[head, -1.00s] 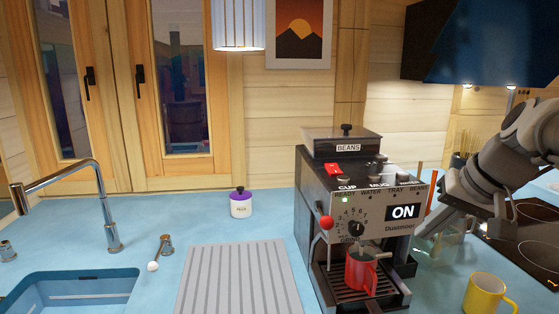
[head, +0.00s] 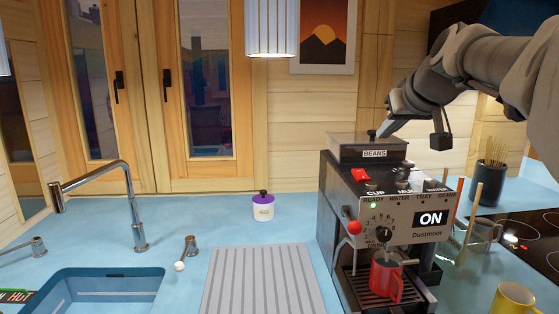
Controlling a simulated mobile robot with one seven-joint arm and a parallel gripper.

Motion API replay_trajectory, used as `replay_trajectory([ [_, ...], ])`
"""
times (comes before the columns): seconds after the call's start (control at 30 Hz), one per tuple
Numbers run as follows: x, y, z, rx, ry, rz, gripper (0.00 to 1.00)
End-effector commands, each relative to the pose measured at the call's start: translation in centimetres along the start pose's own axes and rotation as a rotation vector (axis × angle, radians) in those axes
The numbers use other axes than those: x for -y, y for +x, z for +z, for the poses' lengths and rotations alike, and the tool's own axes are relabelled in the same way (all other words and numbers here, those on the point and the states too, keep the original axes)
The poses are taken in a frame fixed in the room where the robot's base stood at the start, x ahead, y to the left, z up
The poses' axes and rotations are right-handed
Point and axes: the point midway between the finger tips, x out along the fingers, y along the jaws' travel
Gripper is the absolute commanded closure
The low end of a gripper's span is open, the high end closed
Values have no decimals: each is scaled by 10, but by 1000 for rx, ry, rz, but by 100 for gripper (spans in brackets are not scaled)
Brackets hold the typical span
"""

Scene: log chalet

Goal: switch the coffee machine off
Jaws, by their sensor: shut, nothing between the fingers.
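The coffee machine (head: 333,215) stands on the blue counter at centre right. Its display (head: 431,219) reads ON, and a small green light (head: 374,205) glows under READY. A red switch (head: 361,175) sits on the top at the front left, near the CUP label. A lidded hopper marked BEANS (head: 368,153) is behind it. My gripper (head: 382,132) reaches in from the right over the back of the machine, close to the hopper lid. It is shut and empty, above and behind the red switch; whether it touches the lid knob is unclear.
A red mug (head: 386,282) stands on the machine's drip tray. A red-knobbed lever (head: 354,228) sticks out at the front left. To the right are a glass jug (head: 478,232), a yellow mug (head: 514,299) and a hob (head: 540,226). The ribbed drainer (head: 262,282) on the left is empty.

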Motion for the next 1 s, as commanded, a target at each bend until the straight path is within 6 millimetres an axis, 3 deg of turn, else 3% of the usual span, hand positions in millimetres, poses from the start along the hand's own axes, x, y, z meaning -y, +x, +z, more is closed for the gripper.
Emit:
replay_trajectory([
  [0.27,0,22,1,4,2,-1,100],
  [0.67,1,105,1,4,1,-2,100],
  [0.7,0,109,9,4,2,-2,100],
  [1.0,0,128,28,2,1,-1,100],
])
